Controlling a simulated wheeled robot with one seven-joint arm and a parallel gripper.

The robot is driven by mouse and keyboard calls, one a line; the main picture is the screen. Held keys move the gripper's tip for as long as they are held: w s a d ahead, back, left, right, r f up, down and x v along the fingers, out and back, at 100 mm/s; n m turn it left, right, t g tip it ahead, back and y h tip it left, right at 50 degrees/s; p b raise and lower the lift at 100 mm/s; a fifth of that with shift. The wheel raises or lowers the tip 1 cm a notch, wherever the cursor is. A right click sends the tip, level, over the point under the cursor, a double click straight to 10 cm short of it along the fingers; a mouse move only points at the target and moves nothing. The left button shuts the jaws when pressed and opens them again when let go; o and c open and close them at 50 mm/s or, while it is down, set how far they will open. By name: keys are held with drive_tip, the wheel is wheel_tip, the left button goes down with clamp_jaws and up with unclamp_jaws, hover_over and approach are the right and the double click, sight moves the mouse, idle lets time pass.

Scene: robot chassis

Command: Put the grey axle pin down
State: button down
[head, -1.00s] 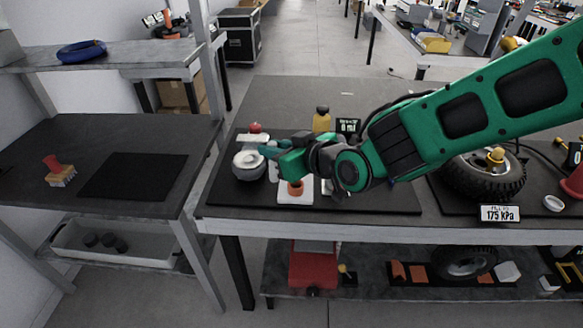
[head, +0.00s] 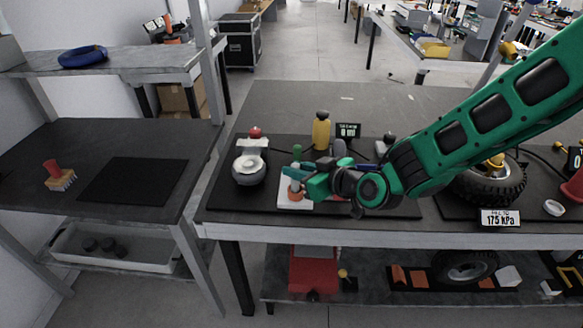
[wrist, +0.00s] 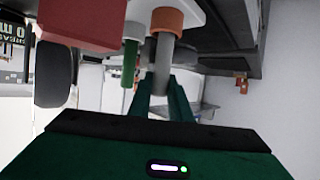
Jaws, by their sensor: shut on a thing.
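The grey axle pin (wrist: 162,55) is between my gripper's fingers (wrist: 161,93) in the wrist view, which looks upside down. My gripper is shut on it. The pin's far end overlaps or meets an orange collar (wrist: 174,20); I cannot tell whether it is inside. The pin is not clear there.
A round grey-white device (head: 249,170) stands left of my gripper. A green post (wrist: 130,62) is close beside the pin. A yellow bottle (head: 321,133) and small display (head: 348,130) stand behind. A side table with a black mat (head: 135,180) is at left.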

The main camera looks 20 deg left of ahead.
drive_tip(key=c, duration=1.6)
unclamp_jaws()
drive_tip(key=shift+c, duration=0.2)
